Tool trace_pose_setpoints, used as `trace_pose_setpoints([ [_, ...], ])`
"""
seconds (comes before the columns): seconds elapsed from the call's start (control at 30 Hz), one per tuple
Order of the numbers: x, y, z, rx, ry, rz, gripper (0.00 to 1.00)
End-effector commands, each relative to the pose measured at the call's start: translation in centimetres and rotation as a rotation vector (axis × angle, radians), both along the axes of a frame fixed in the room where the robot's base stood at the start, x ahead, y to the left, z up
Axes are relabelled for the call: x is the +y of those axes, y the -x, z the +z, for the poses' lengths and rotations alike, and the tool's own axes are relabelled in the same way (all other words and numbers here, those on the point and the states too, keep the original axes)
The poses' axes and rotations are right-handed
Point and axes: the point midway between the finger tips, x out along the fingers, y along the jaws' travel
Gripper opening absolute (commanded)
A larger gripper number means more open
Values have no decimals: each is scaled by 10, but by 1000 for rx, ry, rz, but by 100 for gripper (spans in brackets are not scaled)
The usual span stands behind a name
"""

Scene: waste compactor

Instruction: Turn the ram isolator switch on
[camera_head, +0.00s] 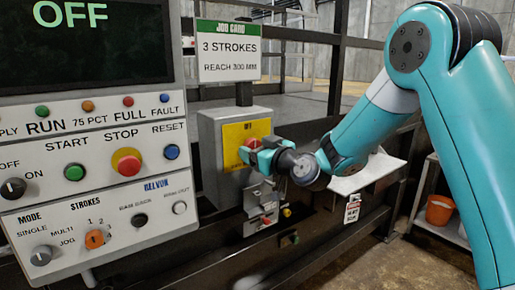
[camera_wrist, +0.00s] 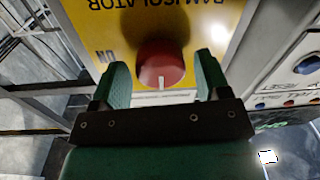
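The ram isolator switch is a red round knob (camera_wrist: 160,65) on a yellow plate (camera_wrist: 110,22) lettered "RAM ISOLATOR", which appears upside down in the wrist view. A white mark on the knob points toward my gripper. In the head view the yellow plate (camera_head: 238,130) is on the front of a grey box (camera_head: 211,150), and the knob (camera_head: 252,143) is partly covered by my gripper (camera_head: 258,154). In the wrist view my gripper (camera_wrist: 163,85) is open, with one green finger on each side of the knob. Gaps show between fingers and knob.
A control panel (camera_head: 100,212) with buttons and knobs stands left of the box, its screen (camera_head: 80,45) reading "OFF". A job card (camera_head: 228,50) hangs above the box. Metal hardware (camera_head: 262,203) and a tag (camera_head: 352,208) are below. An orange bucket (camera_head: 439,210) is at right.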

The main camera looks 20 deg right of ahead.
Motion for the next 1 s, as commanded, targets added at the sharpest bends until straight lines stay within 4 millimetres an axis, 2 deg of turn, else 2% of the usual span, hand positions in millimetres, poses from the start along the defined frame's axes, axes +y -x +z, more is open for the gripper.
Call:
trace_pose_setpoints([
  [0.03,0,0,0,0,0,0,57],
  [0.17,0,0,0,0,0,0,27],
  [0.2,0,0,0,0,0,0,26],
  [0.57,0,0,-1,16,-55,0,26],
  [1.0,0,0,-2,121,-381,1,26],
])
